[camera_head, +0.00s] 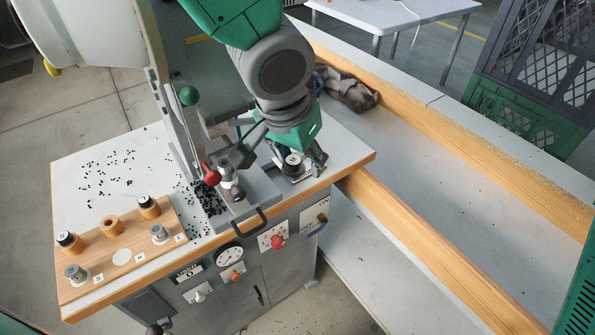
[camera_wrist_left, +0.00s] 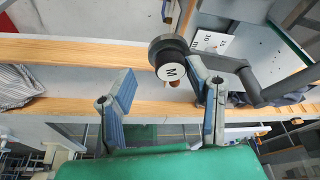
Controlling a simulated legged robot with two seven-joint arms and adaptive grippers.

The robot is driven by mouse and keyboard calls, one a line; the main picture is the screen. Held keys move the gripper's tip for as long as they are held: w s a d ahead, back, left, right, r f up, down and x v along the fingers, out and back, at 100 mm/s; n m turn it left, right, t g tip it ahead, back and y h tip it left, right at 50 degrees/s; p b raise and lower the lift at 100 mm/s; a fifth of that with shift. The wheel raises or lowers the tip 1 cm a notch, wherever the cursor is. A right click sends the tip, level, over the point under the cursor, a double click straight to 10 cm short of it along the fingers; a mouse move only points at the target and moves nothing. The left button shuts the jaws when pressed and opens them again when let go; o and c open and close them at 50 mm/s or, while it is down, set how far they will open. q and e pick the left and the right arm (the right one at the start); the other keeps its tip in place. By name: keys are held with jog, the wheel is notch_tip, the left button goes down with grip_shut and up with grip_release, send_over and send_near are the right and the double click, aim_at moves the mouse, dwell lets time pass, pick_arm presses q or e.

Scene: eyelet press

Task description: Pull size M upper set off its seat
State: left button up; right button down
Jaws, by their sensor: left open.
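The size M upper set is a black round piece with a white face marked M (camera_wrist_left: 170,73) in the left wrist view. In the head view it appears as a black piece with a pale top (camera_head: 293,161) near the right end of the bench, where its letter is too small to read. My left gripper (camera_head: 278,160) is open around it from above. In the left wrist view the gripper's blue-padded fingers (camera_wrist_left: 161,82) stand on either side of the M piece, which is closer to the right finger. No clear grip contact shows. My right gripper is not in view.
The press with a red-knobbed lever (camera_head: 211,175) stands just left of my left gripper. A wooden rack (camera_head: 122,257) with several dies lies at the bench's left front. Small black eyelets are scattered behind it. A wood-edged conveyor (camera_head: 440,185) runs along the right.

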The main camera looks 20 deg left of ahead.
pick_arm(q)
jog(key=shift+d+f, duration=0.15)
jog(key=shift+d, duration=0.1)
jog(key=shift+w+a+f, duration=0.1)
jog(key=shift+a, duration=1.45)
jog(key=d, duration=0.2)
jog(key=shift+w+d+p, duration=0.2)
jog(key=shift+d+p, duration=0.1)
jog(key=shift+d, duration=0.05)
jog(key=shift+a, duration=0.4)
jog(key=shift+d, duration=0.9)
jog(key=shift+w+a, duration=0.1)
jog(key=shift+a, duration=0.35)
jog(key=c, duration=1)
jog(key=shift+a, duration=0.25)
grip_shut()
jog(key=shift+d, duration=0.3)
jog(key=shift+d+p, duration=0.1)
jog(key=shift+p, duration=0.3)
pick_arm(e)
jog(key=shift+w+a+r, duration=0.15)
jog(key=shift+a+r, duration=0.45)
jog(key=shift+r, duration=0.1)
